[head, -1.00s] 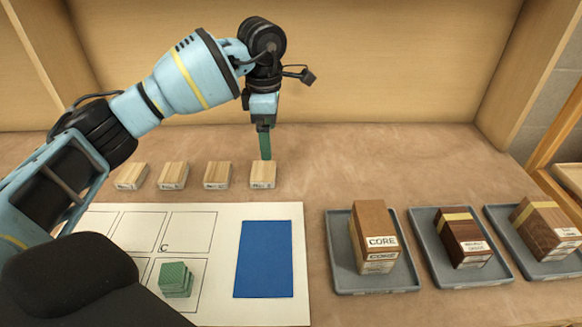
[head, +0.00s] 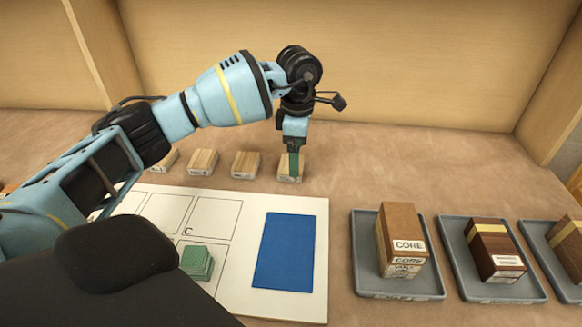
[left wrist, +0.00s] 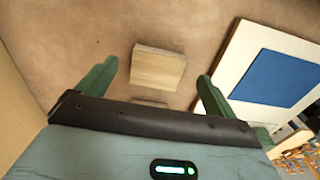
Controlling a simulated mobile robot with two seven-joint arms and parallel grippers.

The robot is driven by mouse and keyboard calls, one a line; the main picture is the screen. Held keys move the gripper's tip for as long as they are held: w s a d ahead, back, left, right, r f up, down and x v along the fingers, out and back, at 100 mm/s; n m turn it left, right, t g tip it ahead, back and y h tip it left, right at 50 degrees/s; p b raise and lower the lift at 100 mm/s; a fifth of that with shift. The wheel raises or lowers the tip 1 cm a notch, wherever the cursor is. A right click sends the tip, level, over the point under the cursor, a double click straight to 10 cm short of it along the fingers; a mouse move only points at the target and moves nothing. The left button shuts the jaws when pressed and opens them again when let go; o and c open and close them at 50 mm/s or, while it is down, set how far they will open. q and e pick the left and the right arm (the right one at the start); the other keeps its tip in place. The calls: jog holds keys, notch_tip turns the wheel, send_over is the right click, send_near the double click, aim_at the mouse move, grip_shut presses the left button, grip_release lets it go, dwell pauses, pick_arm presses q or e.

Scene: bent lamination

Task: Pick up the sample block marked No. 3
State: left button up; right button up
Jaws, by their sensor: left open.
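Several pale wood sample blocks stand in a row at the back of the table in the head view. Their front labels are too small to read, so I cannot tell which is No. 3. My left gripper (head: 292,163) points down at the rightmost block (head: 289,174), with its green fingers partly covering it. In the left wrist view, the open gripper (left wrist: 155,82) has a finger on each side of a wood block (left wrist: 158,68), not closed on it. A sliver of another block (left wrist: 149,103) shows below it. My right gripper is out of view.
A white board (head: 318,240) with outlined squares, a blue patch (head: 286,250) and stacked green pieces (head: 196,262) lies in front of the row. Grey trays (head: 398,295) with brown blocks, one labelled CORE (head: 400,236), stand at right. The table between row and back wall is clear.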

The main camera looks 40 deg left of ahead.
pick_arm(q)
notch_tip(320, 180, down, 3)
jog(key=shift+a+f, duration=0.1)
jog(key=c, duration=1.1)
jog(key=shift+r, duration=0.55)
jog(key=shift+s+r, duration=0.2)
jog(key=shift+r, duration=0.45)
jog(key=shift+s+r, duration=0.15)
jog(key=shift+r, duration=0.45)
jog(key=s+d, duration=0.2)
jog(key=s, duration=0.2)
jog(key=s+d+r, duration=0.1)
jog(key=s+d, duration=0.1)
jog(key=s, duration=0.3)
jog(key=s+d, duration=0.1)
jog(key=s, duration=0.4)
jog(key=shift+s+d+r+b, duration=0.1)
jog(key=shift+d+r+b, duration=0.1)
jog(key=shift+d+b, duration=0.2)
